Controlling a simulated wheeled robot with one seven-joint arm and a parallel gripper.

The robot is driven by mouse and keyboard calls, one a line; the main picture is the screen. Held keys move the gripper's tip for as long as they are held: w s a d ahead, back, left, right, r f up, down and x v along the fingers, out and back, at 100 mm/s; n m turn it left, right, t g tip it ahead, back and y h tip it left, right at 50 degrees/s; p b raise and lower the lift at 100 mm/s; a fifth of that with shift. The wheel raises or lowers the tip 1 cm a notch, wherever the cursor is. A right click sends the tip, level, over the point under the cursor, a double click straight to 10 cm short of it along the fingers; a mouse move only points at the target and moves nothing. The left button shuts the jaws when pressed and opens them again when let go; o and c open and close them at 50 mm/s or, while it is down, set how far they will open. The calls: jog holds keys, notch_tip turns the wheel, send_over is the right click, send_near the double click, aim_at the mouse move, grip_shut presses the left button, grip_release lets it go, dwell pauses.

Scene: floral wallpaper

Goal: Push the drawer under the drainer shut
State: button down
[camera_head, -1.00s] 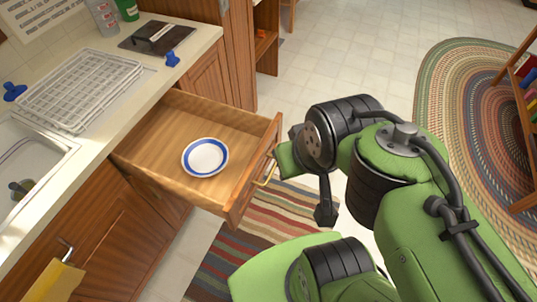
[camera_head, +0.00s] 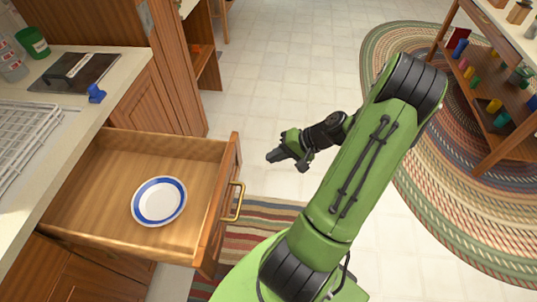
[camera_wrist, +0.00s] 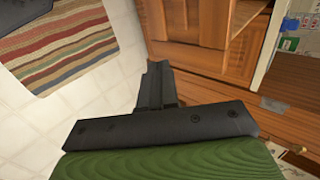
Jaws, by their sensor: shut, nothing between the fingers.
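The wooden drawer (camera_head: 103,193) is pulled far out from under the counter in the head view. Its front panel has a brass handle (camera_head: 234,201) on the right side. A white bowl with a blue rim (camera_head: 159,201) lies inside the drawer. The white drainer (camera_head: 22,130) sits on the counter at the left edge, partly cut off. My gripper (camera_head: 272,157) is to the right of the drawer front, apart from it, with its fingers together and empty. The wrist view shows my gripper's dark fingers (camera_wrist: 155,83) and wooden cabinetry beyond; the drawer is not recognisable there.
A striped rug (camera_head: 262,221) lies on the floor beside the drawer. Wooden cabinets (camera_head: 128,105) stand behind the drawer. A shelf (camera_head: 492,90) with colourful items stands at the right on a braided rug (camera_head: 400,140). The tiled floor (camera_head: 285,65) beyond my gripper is clear.

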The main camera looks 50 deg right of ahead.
aim_at(237, 165)
jog(key=x, duration=0.3)
jog(key=r+b+x, duration=0.1)
jog(key=x, duration=0.2)
jog(key=w+b+x, duration=0.1)
jog(key=x, duration=0.2)
jog(key=shift+w+a+r, duration=0.15)
jog(key=shift+a+r, duration=0.1)
jog(key=shift+a, duration=0.2)
jog(key=shift+w+a, duration=0.15)
jog(key=shift+w, duration=0.05)
jog(key=shift+w, duration=0.1)
